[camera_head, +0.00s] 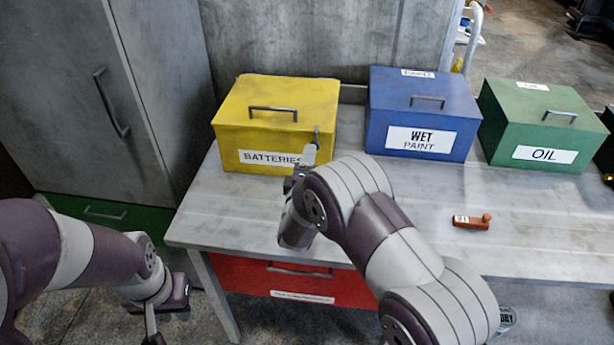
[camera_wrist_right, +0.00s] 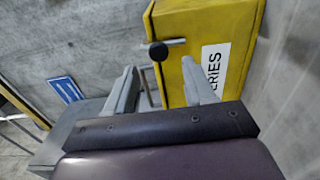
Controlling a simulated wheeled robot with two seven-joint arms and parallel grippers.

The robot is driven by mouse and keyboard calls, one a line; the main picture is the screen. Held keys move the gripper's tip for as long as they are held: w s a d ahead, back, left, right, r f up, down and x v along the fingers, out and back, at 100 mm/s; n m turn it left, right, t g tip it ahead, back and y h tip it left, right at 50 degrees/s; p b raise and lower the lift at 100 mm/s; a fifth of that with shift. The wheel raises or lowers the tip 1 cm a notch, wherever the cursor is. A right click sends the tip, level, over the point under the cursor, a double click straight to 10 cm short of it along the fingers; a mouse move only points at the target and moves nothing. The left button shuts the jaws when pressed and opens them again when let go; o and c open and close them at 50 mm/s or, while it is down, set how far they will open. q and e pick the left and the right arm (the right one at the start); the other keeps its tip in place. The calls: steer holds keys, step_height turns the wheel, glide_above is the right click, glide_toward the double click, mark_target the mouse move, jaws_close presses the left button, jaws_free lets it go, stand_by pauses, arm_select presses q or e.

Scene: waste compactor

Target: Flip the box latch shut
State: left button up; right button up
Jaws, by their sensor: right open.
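The yellow box (camera_head: 275,105) labelled BATTERIES stands at the left of the workbench, its lid down. Its latch (camera_head: 317,131) is a thin rod with a dark knob at the front right. In the right wrist view the latch knob (camera_wrist_right: 157,52) stands out from the box (camera_wrist_right: 210,25), just beyond the fingertips. My right gripper (camera_head: 306,160) is in front of the box's right front, near the latch. It is open and empty in the wrist view (camera_wrist_right: 161,75), the knob roughly in line with its gap. My left gripper (camera_head: 150,330) hangs low at left, partly cut off; its jaws are unclear.
A blue WET PAINT box (camera_head: 422,105) and a green OIL box (camera_head: 535,115) stand to the right on the workbench (camera_head: 420,190). A small brown object (camera_head: 472,222) lies on the top. A red drawer (camera_head: 290,285) is below. A grey cabinet (camera_head: 75,110) stands left.

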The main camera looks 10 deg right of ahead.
steer(key=v, duration=0.7)
steer(key=shift+s+b, duration=0.3)
steer(key=shift+s, duration=0.1)
steer(key=shift+a, duration=0.15)
steer(key=s+d+f+m+g+y, duration=0.1)
steer(key=s+d+m+g, duration=0.4)
steer(key=s, duration=0.7)
steer(key=s+d+f+m+g+y, duration=0.1)
steer(key=s+d+m+g+y, duration=0.3)
steer(key=s+m+g, duration=0.5)
steer(key=s+d+g, duration=0.1)
steer(key=s+g, duration=0.1)
steer(key=shift+s+f+m+p, duration=0.25)
steer(key=shift+s+m+p, duration=0.1)
steer(key=shift+s+m, duration=0.05)
